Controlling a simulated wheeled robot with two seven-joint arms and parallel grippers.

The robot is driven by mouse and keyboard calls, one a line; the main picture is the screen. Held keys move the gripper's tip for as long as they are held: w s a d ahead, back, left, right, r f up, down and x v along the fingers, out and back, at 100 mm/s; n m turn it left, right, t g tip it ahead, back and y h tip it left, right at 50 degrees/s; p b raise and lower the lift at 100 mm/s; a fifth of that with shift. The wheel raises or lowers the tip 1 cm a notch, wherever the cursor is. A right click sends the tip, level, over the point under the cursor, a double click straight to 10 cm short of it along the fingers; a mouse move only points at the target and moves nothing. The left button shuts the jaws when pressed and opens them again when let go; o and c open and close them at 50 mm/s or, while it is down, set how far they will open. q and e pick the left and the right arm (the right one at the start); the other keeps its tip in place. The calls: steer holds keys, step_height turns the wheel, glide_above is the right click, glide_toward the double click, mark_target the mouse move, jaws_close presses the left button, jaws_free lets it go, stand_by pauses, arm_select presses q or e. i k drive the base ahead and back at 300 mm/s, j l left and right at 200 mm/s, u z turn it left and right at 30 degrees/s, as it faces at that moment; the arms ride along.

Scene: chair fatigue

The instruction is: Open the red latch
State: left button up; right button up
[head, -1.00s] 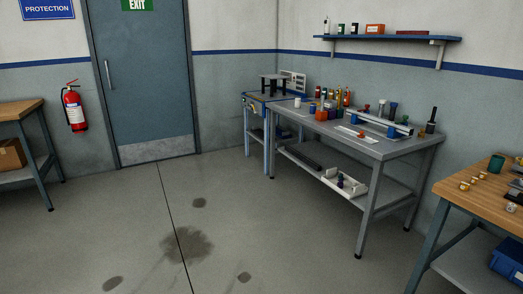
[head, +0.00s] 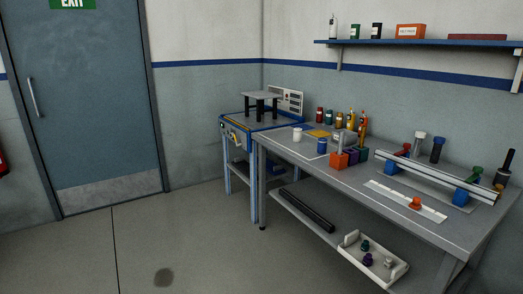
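A small red part (head: 404,149), which looks like the red latch, sits at the left end of a long metal rail (head: 440,173) on the grey workbench (head: 300,150). It is too small to tell whether it is open or shut. A green part (head: 474,174) sits towards the rail's right end. Blue blocks (head: 467,194) support the rail. An orange-red knob-like piece (head: 416,203) rests on a pale strip in front of the rail. Neither of my grippers is in view.
A blue-framed table (head: 236,124) with a small black-legged stand (head: 262,97) adjoins the bench's far end. Coloured bins (head: 340,159) and bottles stand on the bench. A white tray (head: 372,262) lies on the lower shelf. The floor (head: 190,240) left of the bench is clear.

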mark_target(406, 146)
steer(key=i+j+z, duration=0.2)
steer(key=i, duration=0.15)
steer(key=i+j+z, duration=0.15)
steer(key=i, duration=0.2)
steer(key=i+j+z, duration=0.1)
steer(key=i+z, duration=0.15)
steer(key=i+j+z, duration=0.15)
steer(key=z, duration=0.15)
steer(key=i, duration=0.05)
